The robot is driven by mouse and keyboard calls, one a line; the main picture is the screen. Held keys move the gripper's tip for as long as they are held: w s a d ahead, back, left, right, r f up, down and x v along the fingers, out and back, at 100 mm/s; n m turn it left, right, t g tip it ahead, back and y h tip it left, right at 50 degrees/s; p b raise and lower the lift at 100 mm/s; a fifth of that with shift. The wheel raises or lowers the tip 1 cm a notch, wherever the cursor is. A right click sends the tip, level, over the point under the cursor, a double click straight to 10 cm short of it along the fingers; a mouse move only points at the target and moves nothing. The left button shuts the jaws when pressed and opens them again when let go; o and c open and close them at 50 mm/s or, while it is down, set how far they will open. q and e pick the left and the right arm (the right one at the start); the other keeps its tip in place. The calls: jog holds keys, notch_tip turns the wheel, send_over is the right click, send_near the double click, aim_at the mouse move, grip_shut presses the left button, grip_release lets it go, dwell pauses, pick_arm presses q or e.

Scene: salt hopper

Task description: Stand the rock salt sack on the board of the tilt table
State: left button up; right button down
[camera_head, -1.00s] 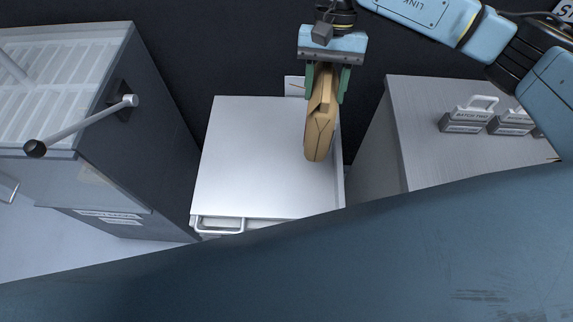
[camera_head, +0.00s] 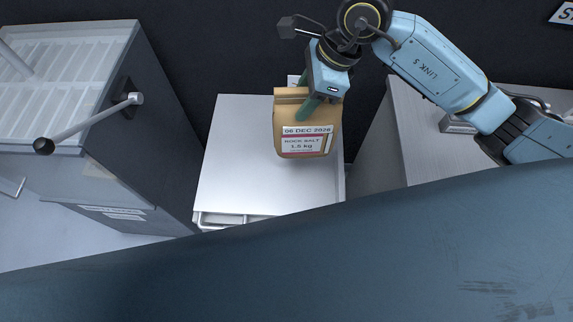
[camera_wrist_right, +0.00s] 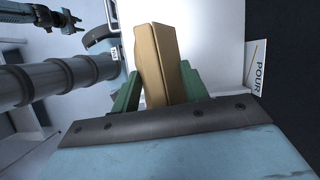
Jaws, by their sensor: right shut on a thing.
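A grey hopper cabinet (camera_head: 150,150) with a grate and a lever (camera_head: 95,122) stands to the left. A grey counter (camera_head: 425,140) with a tagged item (camera_head: 458,124) is at the right. A "POUR" card (camera_wrist_right: 258,68) sits at the board's edge.

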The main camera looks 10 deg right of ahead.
aim_at(302, 128)
jog(key=shift+r+m, duration=0.1)
jog(key=shift+m, duration=0.3)
jog(key=shift+t, duration=0.3)
jog(key=shift+w+a+f, duration=0.1)
jog(key=shift+f, duration=4.75)
jog(key=c, duration=0.7)
grip_release()
jog(key=shift+f, duration=0.25)
jog(key=shift+c, duration=0.2)
jog(key=v, duration=1.2)
jog(key=shift+a+r, duration=0.1)
jog(key=shift+r, duration=0.05)
